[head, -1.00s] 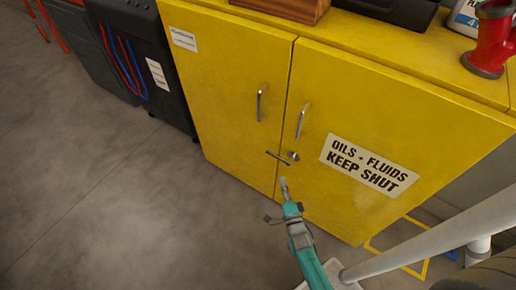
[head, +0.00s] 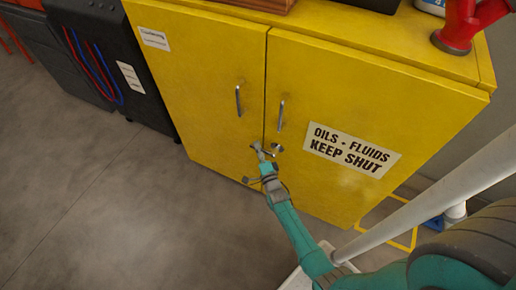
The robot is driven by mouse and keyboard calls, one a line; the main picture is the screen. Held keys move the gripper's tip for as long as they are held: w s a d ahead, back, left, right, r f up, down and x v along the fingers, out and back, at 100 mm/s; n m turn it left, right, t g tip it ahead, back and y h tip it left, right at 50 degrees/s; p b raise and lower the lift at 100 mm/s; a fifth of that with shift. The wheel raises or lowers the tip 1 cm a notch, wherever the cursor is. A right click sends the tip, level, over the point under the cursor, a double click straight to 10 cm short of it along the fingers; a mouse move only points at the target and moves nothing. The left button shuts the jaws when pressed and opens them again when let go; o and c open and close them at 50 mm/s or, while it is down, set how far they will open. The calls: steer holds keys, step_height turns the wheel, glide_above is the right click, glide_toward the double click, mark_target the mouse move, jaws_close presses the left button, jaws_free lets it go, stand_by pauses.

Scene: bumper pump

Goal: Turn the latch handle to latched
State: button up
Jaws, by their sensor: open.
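The latch handle (head: 269,152) is a small dark bar low at the seam between the two yellow cabinet doors. A round metal knob (head: 278,148) sits at its right end. My gripper (head: 257,147) is at the latch, with its tip in front of the bar's left part and hiding it. The gripper is open. I cannot tell whether it touches the bar. The bar's exact angle is partly hidden now.
The yellow cabinet (head: 200,60) has both doors closed, with a left pull handle (head: 238,101) and a right pull handle (head: 281,115) above the latch. A pale pole (head: 430,195) stands at the right. Floor at left is clear.

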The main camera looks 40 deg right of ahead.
steer(key=shift+w, duration=0.15)
jaws_close()
steer(key=shift+d, duration=0.1)
